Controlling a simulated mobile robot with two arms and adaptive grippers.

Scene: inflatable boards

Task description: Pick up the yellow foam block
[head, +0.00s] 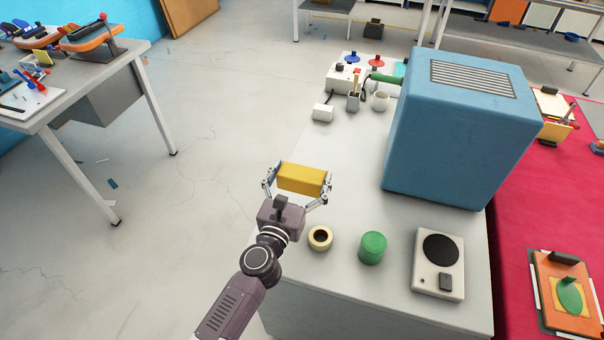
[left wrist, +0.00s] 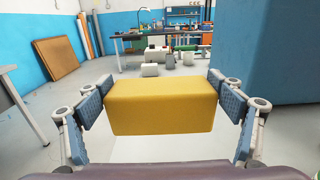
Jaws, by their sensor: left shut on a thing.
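The yellow foam block (head: 301,179) is a long, plain box shape. My left gripper (head: 298,184) is shut on it, with one finger at each end of the block. In the left wrist view the yellow block (left wrist: 162,105) fills the space between the blue finger pads of my left gripper (left wrist: 163,103). The block appears held above the white table (head: 340,160), near its left edge. My right gripper is in neither view.
A tape roll (head: 320,238), a green cylinder (head: 372,247) and a white device with a black disc (head: 438,264) stand near the front of the table. A large blue box (head: 455,135) stands at the right. A white mug (head: 380,101) and small items stand farther back.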

